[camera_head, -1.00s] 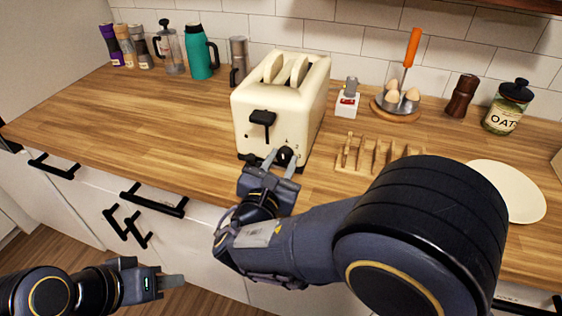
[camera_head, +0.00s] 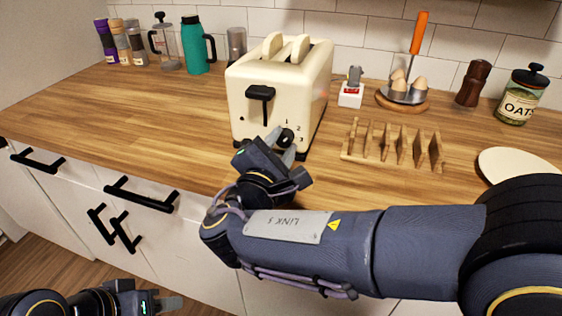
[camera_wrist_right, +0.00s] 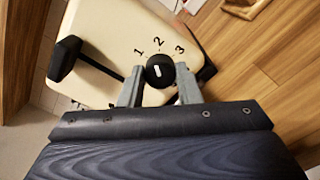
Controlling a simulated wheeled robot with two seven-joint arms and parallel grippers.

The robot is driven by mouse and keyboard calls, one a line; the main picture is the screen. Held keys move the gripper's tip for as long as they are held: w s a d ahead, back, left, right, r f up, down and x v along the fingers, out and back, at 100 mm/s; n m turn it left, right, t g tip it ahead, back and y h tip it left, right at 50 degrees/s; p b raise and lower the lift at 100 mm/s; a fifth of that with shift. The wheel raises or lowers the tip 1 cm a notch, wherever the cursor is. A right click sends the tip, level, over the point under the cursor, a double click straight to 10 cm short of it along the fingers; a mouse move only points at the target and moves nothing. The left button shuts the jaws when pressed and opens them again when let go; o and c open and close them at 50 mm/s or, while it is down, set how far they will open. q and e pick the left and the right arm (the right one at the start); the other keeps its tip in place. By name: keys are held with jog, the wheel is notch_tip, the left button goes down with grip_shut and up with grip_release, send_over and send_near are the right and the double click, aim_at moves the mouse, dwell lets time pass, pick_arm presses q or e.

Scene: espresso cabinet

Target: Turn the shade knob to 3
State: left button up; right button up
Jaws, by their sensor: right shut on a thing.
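The cream toaster (camera_head: 262,112) stands on the counter with its black shade knob (camera_head: 287,137) low on the front face. Printed numbers 1, 2 and 3 arc around the knob. In the right wrist view the round black knob (camera_wrist_right: 160,70) sits between the two grey fingers of my right gripper (camera_wrist_right: 160,90), which is shut on it. A small pale mark shows on the knob, but I cannot tell which number it points to. In the head view my right gripper (camera_head: 280,146) partly covers the knob. My left gripper (camera_head: 170,303) is low at the left, away from the toaster.
A black lever (camera_head: 260,94) is on the toaster's front, left of the knob. A wooden rack (camera_head: 390,150) stands close on the right, with a white plate (camera_head: 515,167) beyond. A teal bottle (camera_head: 195,48) stands behind left. The counter left of the toaster is clear.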

jog(key=m+b, duration=0.3)
jog(key=b, duration=0.1)
jog(key=m+b, duration=0.4)
jog(key=b, duration=0.1)
jog(key=m+b, duration=0.3)
jog(key=b, duration=0.2)
jog(key=shift+f+m, duration=0.3)
jog(key=shift+f, duration=0.05)
jog(key=shift+r+m+b, duration=0.15)
jog(key=shift+m+b, duration=0.85)
jog(key=o, duration=1)
jog(key=shift+r, duration=0.1)
jog(key=shift+c, duration=0.2)
jog(key=shift+s, duration=0.1)
jog(key=p+v, duration=0.1)
jog(key=v, duration=0.6)
jog(key=shift+r, duration=0.1)
jog(key=shift+s+a, duration=0.1)
jog(key=shift+s, duration=0.2)
